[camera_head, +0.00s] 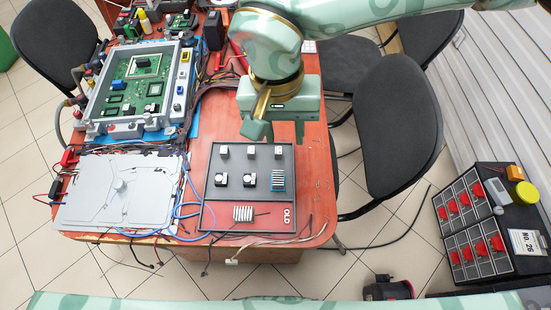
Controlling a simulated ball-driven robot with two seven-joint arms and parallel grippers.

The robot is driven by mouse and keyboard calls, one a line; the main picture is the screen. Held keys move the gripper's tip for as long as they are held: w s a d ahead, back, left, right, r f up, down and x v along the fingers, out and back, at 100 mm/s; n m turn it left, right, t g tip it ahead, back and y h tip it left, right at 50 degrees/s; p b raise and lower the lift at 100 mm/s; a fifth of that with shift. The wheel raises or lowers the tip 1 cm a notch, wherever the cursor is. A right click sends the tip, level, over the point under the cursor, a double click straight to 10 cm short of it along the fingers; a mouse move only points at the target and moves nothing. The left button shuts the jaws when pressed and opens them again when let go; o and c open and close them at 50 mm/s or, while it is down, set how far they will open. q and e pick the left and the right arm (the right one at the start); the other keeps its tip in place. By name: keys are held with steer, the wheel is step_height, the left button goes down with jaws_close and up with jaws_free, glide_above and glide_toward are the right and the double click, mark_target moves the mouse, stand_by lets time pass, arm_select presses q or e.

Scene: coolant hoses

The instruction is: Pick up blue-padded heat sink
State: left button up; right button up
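The blue-padded heat sink (278,180) is a small finned metal block with blue at its edge. It stands at the right side of the dark tray (225,185). Another finned heat sink (243,213) lies in the tray's red section marked OLD. My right gripper (278,132) hangs above the back edge of the tray, behind the blue-padded heat sink and apart from it. Its fingers are spread with nothing seen between them. My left gripper is not in view.
Several small blocks (250,153) stand in the tray. Left are a flat metal cover (120,192) and an open housing with circuit boards (139,88). Blue and dark cables run beside the tray. A chair (388,135) stands right of the table; a case with red-handled parts (475,232) is farther right.

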steer(key=w+f, duration=0.2)
steer(key=n+y+b, duration=0.1)
steer(key=b, duration=0.2)
glide_above(278, 179)
step_height(278, 179, down, 6)
steer(key=f, duration=0.1)
steer(key=w+f, duration=0.1)
steer(key=f, duration=0.1)
steer(key=shift+a+f, duration=0.2)
steer(key=shift+f, duration=0.1)
steer(key=shift+s+f+b, duration=0.15)
steer(key=shift+f+b, duration=0.25)
steer(key=shift+f, duration=0.4)
steer(key=f, duration=0.1)
steer(key=f+b, duration=0.1)
steer(key=f, duration=0.2)
steer(key=shift+s+d+f+b, duration=0.2)
steer(key=shift+s+f+b, duration=0.1)
steer(key=shift+f+b, duration=0.1)
steer(key=shift+r, duration=0.1)
steer(key=shift+c, duration=0.9)
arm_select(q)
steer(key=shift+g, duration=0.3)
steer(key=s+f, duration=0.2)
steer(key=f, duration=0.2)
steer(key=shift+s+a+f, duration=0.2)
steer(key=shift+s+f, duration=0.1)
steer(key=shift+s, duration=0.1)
arm_select(e)
steer(key=c, duration=0.6)
